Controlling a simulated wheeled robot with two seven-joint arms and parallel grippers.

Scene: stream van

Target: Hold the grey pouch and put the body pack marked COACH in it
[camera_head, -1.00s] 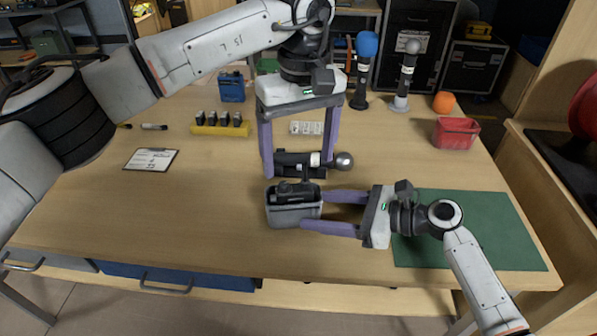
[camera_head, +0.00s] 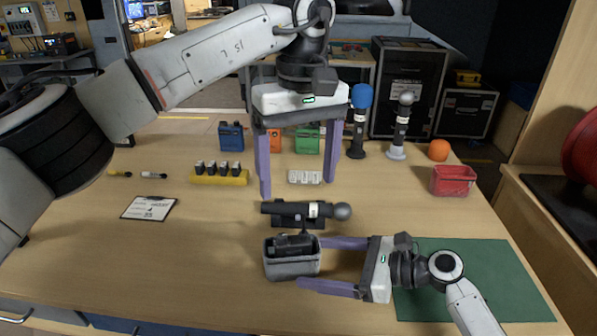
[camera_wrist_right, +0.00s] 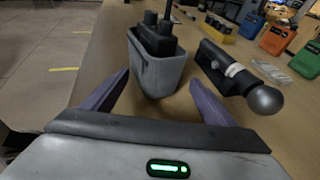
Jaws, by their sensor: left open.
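The grey pouch (camera_head: 291,268) stands upright on the table in front of the lying microphone. A black body pack (camera_head: 293,243) with an antenna sits inside it, its top showing above the rim; its marking cannot be read. Both also show in the right wrist view, pouch (camera_wrist_right: 160,76) and pack (camera_wrist_right: 158,38). My right gripper (camera_head: 309,262) is open, its fingers either side of the pouch with a little room at the left finger in the wrist view. My left gripper (camera_head: 302,188) is open and empty, pointing down behind the microphone, clear of the pouch.
A black microphone (camera_head: 300,211) lies on a cradle just behind the pouch. Behind are a white block (camera_head: 305,177), a yellow rack (camera_head: 219,178), two standing microphones and a red bin (camera_head: 453,182). A clipboard (camera_head: 149,208) lies left; a green mat (camera_head: 470,275) lies right.

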